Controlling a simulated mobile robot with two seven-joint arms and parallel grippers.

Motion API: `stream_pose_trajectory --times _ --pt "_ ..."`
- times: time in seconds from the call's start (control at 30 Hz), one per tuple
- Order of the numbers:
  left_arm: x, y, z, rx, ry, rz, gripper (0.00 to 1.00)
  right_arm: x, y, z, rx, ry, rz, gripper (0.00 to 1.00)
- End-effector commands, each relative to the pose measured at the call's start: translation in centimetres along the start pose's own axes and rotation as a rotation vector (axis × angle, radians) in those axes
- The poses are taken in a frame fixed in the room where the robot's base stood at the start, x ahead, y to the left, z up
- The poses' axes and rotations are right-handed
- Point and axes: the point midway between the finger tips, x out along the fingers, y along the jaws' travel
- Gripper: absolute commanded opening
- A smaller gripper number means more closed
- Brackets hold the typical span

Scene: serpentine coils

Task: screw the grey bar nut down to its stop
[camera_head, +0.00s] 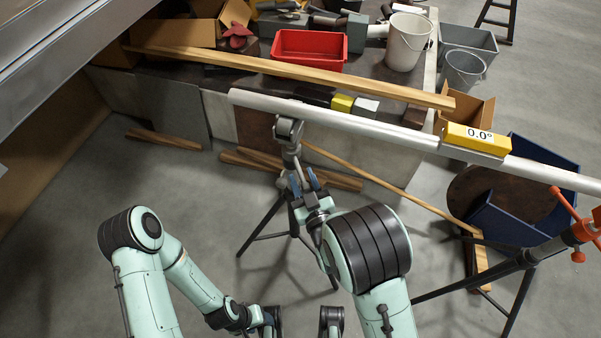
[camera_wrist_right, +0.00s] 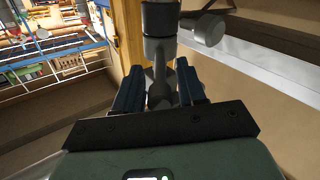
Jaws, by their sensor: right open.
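The grey bar nut (camera_wrist_right: 159,88) shows in the right wrist view as a grey piece with arms on the threaded post of the near stand. Its lower part is partly hidden by my gripper. My right gripper (camera_wrist_right: 160,92) is open, with one blue finger on each side of the nut; I cannot tell whether they touch it. In the head view the right gripper (camera_head: 307,182) is at the near stand, just below its head (camera_head: 289,130), which is under the pale pipe (camera_head: 335,119). The nut is hard to make out there. My left arm is low, its gripper not clearly visible.
A yellow level (camera_head: 474,139) on the pipe reads 0.0°. A second stand with an orange bar nut (camera_head: 580,230) supports the pipe's right end. The near stand's tripod legs spread over the floor. A blue bin (camera_head: 520,225), wooden planks and a cluttered bench (camera_head: 390,75) lie around.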

Motion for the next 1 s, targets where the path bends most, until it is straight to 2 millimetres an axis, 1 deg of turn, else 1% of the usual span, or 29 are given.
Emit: stream_pose_trajectory --times 0.03,0.1,0.2,0.53,0.57,0.6,0.63,0.67,1.0 --pt "0.0 0.0 0.0 0.000 -0.001 0.000 0.57 0.7 0.0 0.0 -0.001 0.001 0.000 0.40" --pt "0.0 0.0 0.0 0.000 -0.001 0.000 0.57 1.5 0.0 0.0 -0.001 0.001 0.000 0.40" --pt "0.0 0.0 0.0 0.000 -0.001 0.000 0.57 2.1 0.0 0.0 0.000 0.001 0.000 0.40" --pt "0.0 0.0 0.0 -0.001 -0.001 -0.001 0.57 2.4 0.0 0.1 0.001 -0.001 0.001 0.40" --pt "0.0 0.0 0.0 -0.001 -0.001 -0.001 0.57 2.4 0.0 0.1 0.001 -0.001 0.001 0.30" --pt "0.0 0.0 0.0 -0.001 -0.001 -0.001 0.57 2.4 0.0 0.1 0.001 -0.001 0.001 0.17" --pt "0.0 0.0 0.0 -0.001 -0.001 0.000 0.57 2.4 0.0 0.1 0.001 -0.001 0.001 0.08" --pt "0.0 0.0 0.0 -0.001 -0.001 0.000 0.57 2.4 0.0 0.1 0.001 -0.001 0.001 0.00" --pt "0.2 -0.1 0.0 0.000 0.000 0.000 0.57 2.4 0.2 0.1 0.001 0.003 -0.015 0.00"
